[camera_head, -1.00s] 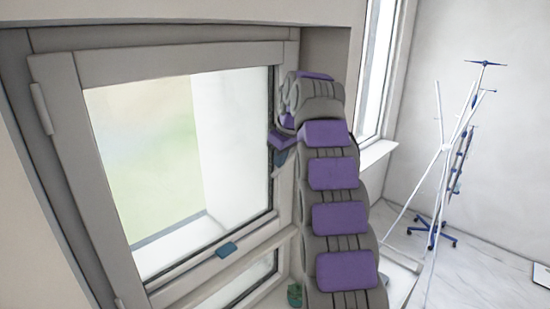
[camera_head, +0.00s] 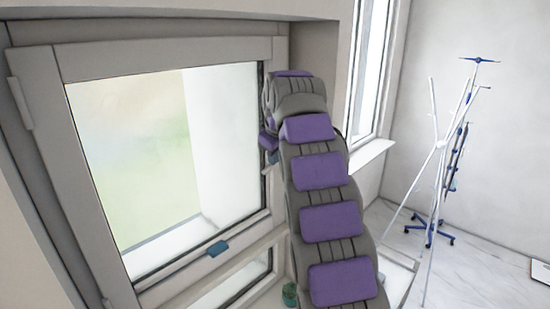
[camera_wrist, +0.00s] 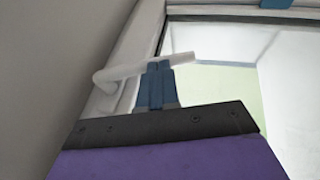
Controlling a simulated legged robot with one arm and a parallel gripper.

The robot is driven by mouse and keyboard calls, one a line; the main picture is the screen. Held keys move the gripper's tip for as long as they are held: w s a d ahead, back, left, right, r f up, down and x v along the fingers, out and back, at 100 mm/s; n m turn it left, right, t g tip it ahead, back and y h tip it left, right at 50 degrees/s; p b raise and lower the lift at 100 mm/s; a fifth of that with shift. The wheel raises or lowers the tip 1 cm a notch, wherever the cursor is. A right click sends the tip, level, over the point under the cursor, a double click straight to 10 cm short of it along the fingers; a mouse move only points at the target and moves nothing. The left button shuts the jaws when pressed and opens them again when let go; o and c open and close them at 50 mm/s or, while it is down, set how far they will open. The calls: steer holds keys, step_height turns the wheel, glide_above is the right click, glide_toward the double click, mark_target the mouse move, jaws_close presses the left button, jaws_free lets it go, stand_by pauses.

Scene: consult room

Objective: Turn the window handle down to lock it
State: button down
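The window handle (camera_wrist: 125,72) is a pale lever in the wrist view. Its base is at the left on the window frame, and its lever runs to the right, slightly upward in that picture. My gripper (camera_wrist: 160,67) has two blue fingers close together, with their tips at the lever's middle. They look shut, but I cannot tell whether they touch or grip the lever. In the head view my arm hides the handle and most of my gripper. The window (camera_head: 58,110) fills the left of the head view, its sash apparently against the frame.
A blue fitting (camera_head: 218,248) sits on the window's lower rail. A small green object (camera_head: 290,294) stands beside my arm. A white stand (camera_head: 441,145) with a blue wheeled base is at the right, with clear floor (camera_head: 500,255) beyond it.

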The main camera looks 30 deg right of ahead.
steer(key=shift+a+f+t+h+b, duration=0.3)
steer(key=shift+f+h+b, duration=0.25)
steer(key=shift+h+b, duration=0.25)
stand_by(0.4)
